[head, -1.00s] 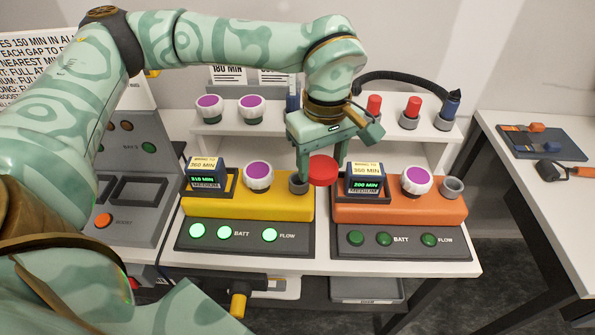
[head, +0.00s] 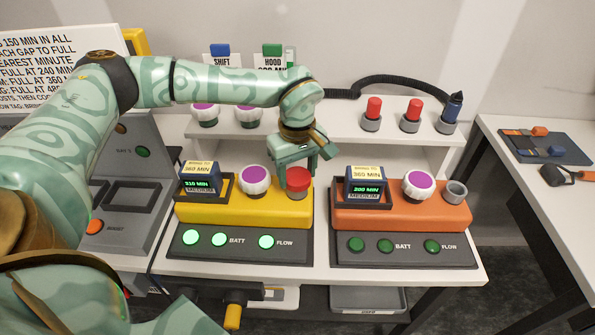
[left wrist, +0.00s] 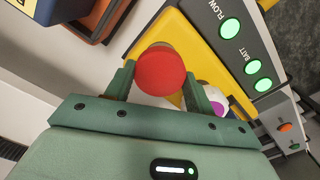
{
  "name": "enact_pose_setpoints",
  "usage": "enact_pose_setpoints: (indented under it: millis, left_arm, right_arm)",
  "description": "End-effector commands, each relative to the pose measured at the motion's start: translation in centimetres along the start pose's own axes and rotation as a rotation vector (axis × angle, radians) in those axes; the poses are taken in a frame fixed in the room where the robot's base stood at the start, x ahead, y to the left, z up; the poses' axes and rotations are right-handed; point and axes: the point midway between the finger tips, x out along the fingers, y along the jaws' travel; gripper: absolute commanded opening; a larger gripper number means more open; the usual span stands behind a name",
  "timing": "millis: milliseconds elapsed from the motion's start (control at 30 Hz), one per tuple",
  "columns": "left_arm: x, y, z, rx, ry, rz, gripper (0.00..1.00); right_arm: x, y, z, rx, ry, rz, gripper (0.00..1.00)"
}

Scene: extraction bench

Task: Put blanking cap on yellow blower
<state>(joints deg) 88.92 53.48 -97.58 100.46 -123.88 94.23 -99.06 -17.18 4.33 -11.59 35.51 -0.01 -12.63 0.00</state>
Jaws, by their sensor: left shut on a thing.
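The red blanking cap (head: 298,180) is between the fingers of my left gripper (head: 297,170), which is shut on it. The cap is over the grey outlet port at the right end of the yellow blower (head: 237,212). I cannot tell whether it is fully seated on the port or just above it. In the left wrist view the cap (left wrist: 161,70) is between the two fingertips, hiding the port, with the yellow blower (left wrist: 180,30) behind it. The blower's three green lights are lit and its display reads 210 MIN. My right gripper is not in view.
The orange blower (head: 400,207) stands close on the right, its port (head: 455,192) open. Purple-topped white canister (head: 255,181) is left of the cap. Two red caps (head: 374,108) (head: 410,110) and a dark blue nozzle stand on the shelf behind. A blue tray (head: 545,147) lies on the right table.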

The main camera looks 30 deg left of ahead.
Motion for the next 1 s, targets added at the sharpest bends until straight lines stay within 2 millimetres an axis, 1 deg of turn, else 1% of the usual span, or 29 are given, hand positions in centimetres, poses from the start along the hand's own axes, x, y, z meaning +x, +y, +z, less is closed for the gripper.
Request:
enact_pose_setpoints:
  millis: [167, 200, 267, 300, 567, 667, 767, 1000]
  left_arm:
    - [0.2, 0.0, 0.0, 0.0, 0.0, 0.0, 0.31]
    - [0.3, 0.0, 0.0, 0.0, 0.0, 0.0, 0.56]
    - [0.2, 0.0, 0.0, 0.0, 0.0, 0.0, 0.73]
    - [0.2, 0.0, 0.0, 0.0, 0.0, 0.0, 0.75]
    - [0.1, 0.0, 0.0, 0.0, 0.0, 0.0, 0.75]
    - [-0.7, 0.0, 0.0, -0.001, 0.0, 0.001, 0.75]
    - [-2.7, 0.1, 0.0, -0.002, 0.001, 0.004, 0.75]
    - [-8.5, 0.0, 0.0, -0.001, 0.002, 0.004, 0.75]
  right_arm:
    - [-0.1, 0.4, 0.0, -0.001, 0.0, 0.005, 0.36]
    - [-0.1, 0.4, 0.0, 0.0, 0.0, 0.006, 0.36]
    - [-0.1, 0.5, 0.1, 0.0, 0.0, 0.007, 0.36]
    - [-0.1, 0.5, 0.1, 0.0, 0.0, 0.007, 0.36]
    - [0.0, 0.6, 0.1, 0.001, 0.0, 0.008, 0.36]
    - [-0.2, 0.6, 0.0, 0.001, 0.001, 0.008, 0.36]
    - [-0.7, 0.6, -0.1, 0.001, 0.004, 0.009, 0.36]
    - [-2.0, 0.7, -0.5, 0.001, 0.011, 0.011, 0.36]
